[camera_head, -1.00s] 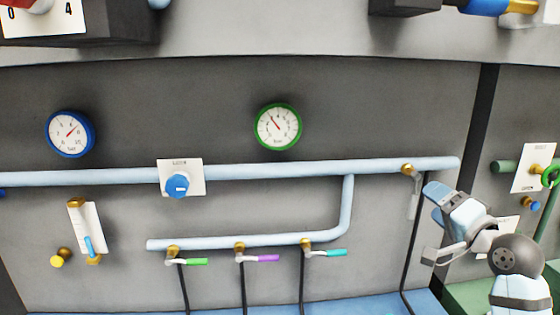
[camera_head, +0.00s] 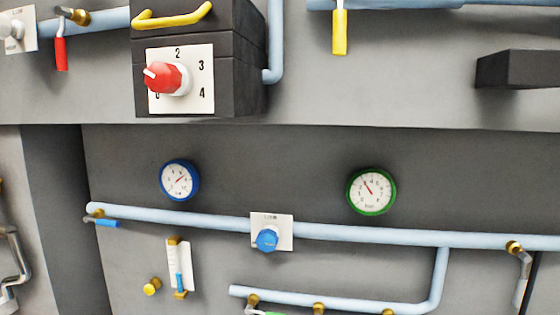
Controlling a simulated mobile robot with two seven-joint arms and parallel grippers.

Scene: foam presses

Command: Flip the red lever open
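The red lever (camera_head: 61,53) is at the top left of the head view. It hangs straight down from a brass valve fitting (camera_head: 72,15) on the upper light-blue pipe (camera_head: 108,19). Its red grip is fully visible and nothing touches it. Neither of my grippers can be made out in the head view now.
A black box (camera_head: 240,80) with a yellow handle (camera_head: 172,17) and red knob (camera_head: 167,77) stands right of the lever. A yellow lever (camera_head: 340,33) hangs further right. Below are a blue gauge (camera_head: 179,180), a green gauge (camera_head: 371,191) and a blue knob (camera_head: 267,239).

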